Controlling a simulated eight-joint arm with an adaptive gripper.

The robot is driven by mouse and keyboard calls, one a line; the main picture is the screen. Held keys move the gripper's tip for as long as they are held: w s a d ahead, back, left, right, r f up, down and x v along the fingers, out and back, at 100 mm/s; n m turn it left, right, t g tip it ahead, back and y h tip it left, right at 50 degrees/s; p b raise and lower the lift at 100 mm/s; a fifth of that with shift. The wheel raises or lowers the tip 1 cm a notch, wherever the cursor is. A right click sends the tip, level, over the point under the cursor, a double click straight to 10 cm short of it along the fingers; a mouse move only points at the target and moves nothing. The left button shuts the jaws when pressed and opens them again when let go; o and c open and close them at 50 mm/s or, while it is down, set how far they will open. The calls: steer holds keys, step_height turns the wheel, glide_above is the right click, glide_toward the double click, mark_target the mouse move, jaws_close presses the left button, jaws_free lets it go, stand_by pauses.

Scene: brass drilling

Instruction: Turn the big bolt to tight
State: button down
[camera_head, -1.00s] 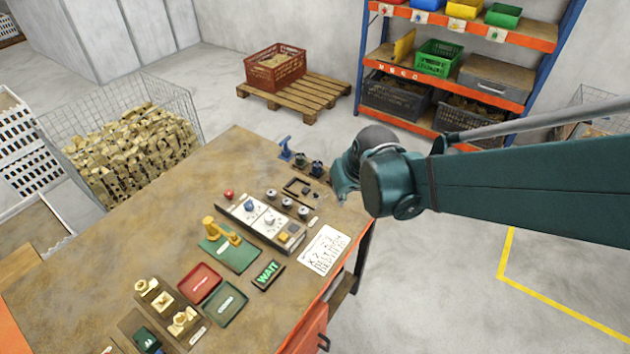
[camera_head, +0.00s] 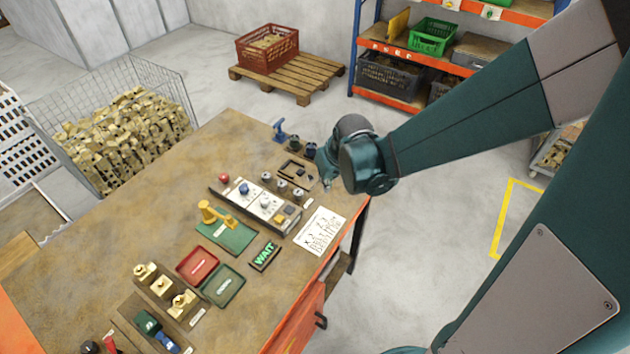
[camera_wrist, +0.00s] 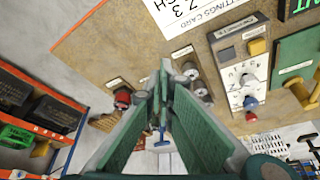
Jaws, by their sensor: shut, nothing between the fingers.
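My gripper (camera_head: 328,184) is shut and empty above the back right corner of the workbench. In the wrist view its green fingers (camera_wrist: 165,68) meet at the tips, near several grey round-headed fittings. In the head view, three grey knob-like pieces (camera_head: 282,187) stand in a row left of my gripper. Two dark round pieces (camera_head: 309,150) stand just behind it, by a small blue stand (camera_head: 280,130). I cannot tell which fitting is the big bolt or how far it is turned. My fingers hide part of the bench in the wrist view.
A yellow clamp (camera_head: 212,214) stands on a green plate. The bench's left half (camera_head: 95,225) is mostly bare.

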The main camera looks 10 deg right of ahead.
mark_target(311, 184)
steer(key=shift+f, duration=0.15)
steer(key=shift+b+x, duration=0.75)
steer(key=shift+x, duration=4.05)
steer(key=shift+w+a, duration=0.25)
steer(key=shift+w, duration=0.75)
steer(key=shift+w+a, duration=0.25)
steer(key=shift+w, duration=0.8)
steer(key=shift+w+a+m+h+b, duration=0.25)
steer(key=shift+a+m+b, duration=0.1)
steer(key=shift+m+b, duration=0.3)
steer(key=shift+w+a+m+h+b, duration=0.25)
steer(key=shift+a+m+b, duration=0.2)
steer(key=shift+m, duration=0.3)
steer(key=shift+d, duration=0.25)
